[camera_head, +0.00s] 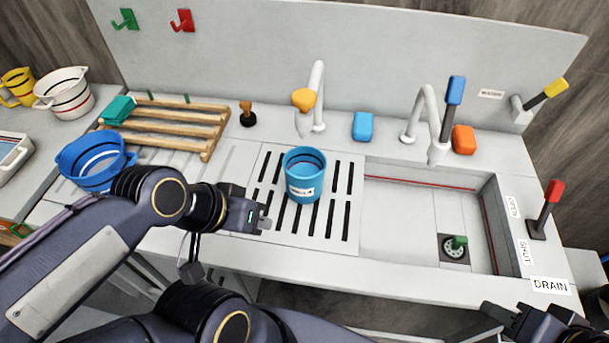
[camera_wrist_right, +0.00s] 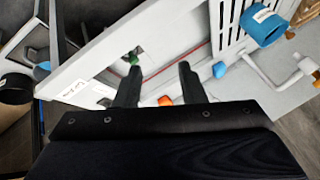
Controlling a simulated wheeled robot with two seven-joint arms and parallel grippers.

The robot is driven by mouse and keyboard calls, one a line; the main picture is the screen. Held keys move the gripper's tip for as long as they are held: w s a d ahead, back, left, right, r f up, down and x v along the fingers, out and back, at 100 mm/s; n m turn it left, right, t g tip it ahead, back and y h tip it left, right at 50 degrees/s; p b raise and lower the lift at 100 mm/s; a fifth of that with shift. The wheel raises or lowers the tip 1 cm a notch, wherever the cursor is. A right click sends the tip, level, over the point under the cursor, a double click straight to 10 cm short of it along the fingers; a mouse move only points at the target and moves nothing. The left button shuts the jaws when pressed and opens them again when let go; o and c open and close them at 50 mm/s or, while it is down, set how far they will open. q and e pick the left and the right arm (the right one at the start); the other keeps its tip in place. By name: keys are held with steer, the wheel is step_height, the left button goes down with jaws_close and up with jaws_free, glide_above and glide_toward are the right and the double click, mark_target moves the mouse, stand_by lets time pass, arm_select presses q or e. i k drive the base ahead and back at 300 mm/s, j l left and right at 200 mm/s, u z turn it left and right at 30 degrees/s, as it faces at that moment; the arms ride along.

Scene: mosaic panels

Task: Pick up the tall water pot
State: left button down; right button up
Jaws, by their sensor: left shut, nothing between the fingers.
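The tall water pot is most likely the blue cylindrical pot (camera_head: 304,178), with a dark band inside its rim and a white label. It stands upright on the slotted drain grate left of the sink. It also shows in the right wrist view (camera_wrist_right: 265,26) at the upper right. My left gripper (camera_head: 266,217) is shut and empty, just left of and in front of the pot, apart from it as far as I can tell. My right gripper (camera_wrist_right: 160,65) is open and empty. In the head view it is at the lower right, far from the pot.
A wide blue pot (camera_head: 95,160) and a wooden rack (camera_head: 180,117) with a teal block (camera_head: 118,110) stand left. Behind the grate is a faucet with an orange tip (camera_head: 304,98). The sink (camera_head: 400,215) with a green drain plug (camera_head: 459,242) is right. Red lever (camera_head: 553,192) is far right.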

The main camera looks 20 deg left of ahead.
mark_target(303, 166)
steer(key=j+u, duration=0.95)
